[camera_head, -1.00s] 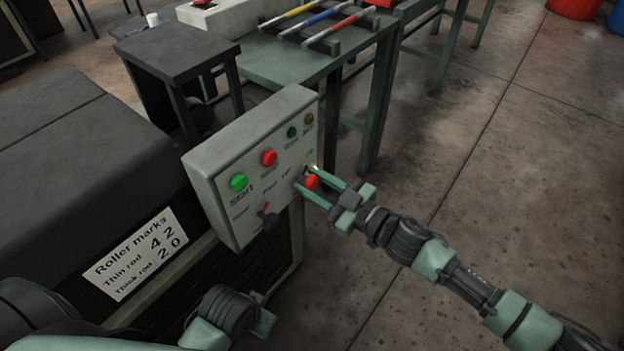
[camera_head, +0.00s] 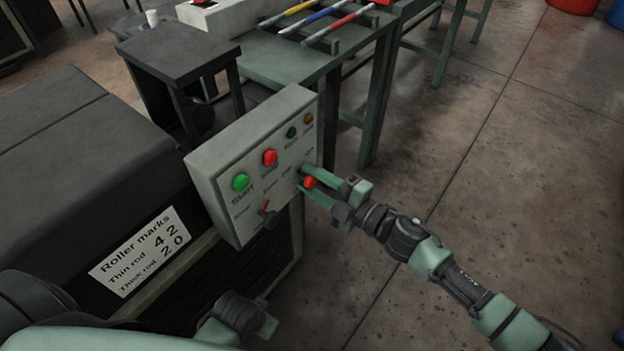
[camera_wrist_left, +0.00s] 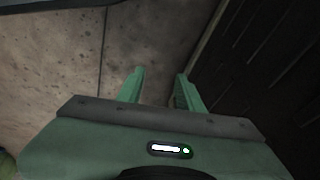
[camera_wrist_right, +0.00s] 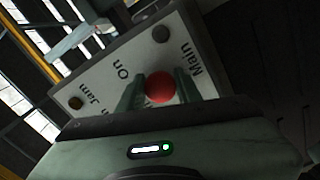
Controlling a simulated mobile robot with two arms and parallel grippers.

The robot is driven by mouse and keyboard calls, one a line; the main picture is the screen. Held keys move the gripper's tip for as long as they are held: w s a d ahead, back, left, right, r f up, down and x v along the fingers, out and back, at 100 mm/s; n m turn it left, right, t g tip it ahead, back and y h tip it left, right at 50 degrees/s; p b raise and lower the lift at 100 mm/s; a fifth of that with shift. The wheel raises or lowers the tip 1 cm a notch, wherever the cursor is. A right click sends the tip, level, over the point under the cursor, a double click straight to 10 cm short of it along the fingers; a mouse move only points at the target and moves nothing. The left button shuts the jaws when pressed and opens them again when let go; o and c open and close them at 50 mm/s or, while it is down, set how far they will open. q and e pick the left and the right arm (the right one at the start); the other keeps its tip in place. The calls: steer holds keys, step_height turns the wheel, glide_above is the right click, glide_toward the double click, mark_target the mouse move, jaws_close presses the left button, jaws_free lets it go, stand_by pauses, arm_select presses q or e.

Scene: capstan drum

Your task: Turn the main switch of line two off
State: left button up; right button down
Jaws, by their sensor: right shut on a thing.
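The grey control panel (camera_head: 222,212) faces right on the dark machine. Its main switch has a red knob (camera_head: 309,182) on the lower right of the panel. The knob also shows in the right wrist view (camera_wrist_right: 160,88), with the words "Main" and "On" beside it. My right gripper (camera_head: 306,183) is shut on this knob, one finger on each side. The knob's exact pointing direction is hidden by the fingers. My left gripper (camera_wrist_left: 160,85) is open and empty, low beside the machine's dark side, and its forearm shows at the bottom of the head view.
A green start button (camera_head: 240,182), a red button (camera_head: 270,157), two small lamps and a red-tipped selector (camera_head: 266,207) share the panel. A green table (camera_head: 270,62) with coloured rods stands behind.

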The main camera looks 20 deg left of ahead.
steer(key=shift+n, duration=2)
arm_select(q)
steer(key=shift+w+r, duration=0.1)
steer(key=shift+r, duration=0.85)
arm_select(e)
steer(key=shift+n, duration=0.3)
steer(key=c, duration=1.1)
jaws_free()
steer(key=shift+o, duration=0.5)
arm_select(q)
steer(key=shift+w, duration=0.25)
